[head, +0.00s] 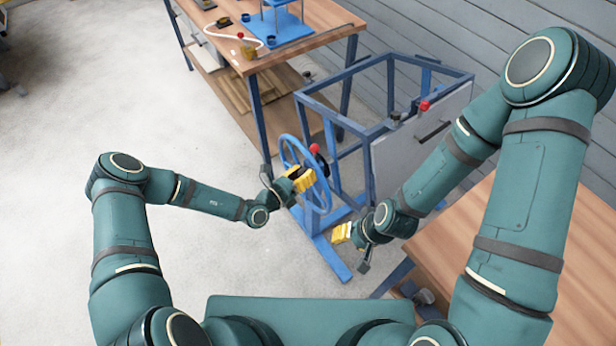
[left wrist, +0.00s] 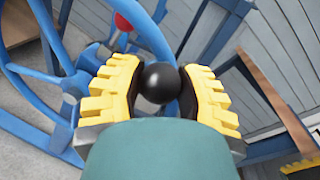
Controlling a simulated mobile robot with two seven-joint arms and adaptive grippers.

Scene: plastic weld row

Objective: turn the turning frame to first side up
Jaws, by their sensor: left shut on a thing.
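The turning frame is a blue tubular stand (head: 350,124) with a light grey panel (head: 440,145) in it. A blue handwheel (head: 288,146) is on its left side; its rim also shows in the left wrist view (left wrist: 28,122). My left gripper (head: 308,178) is at the wheel. In the left wrist view its yellow fingers are shut around a round black knob (left wrist: 160,82). A red knob (head: 314,148) is just above that gripper. My right gripper (head: 342,233) is apart from the frame, low in front of it; its opening is unclear. Which side is up cannot be told.
A wooden workbench (head: 300,45) with a blue fixture (head: 275,24) stands behind, at the upper left. Another wooden table (head: 500,235) is at the right, partly behind my right arm. A grey plank wall (head: 430,35) closes the back.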

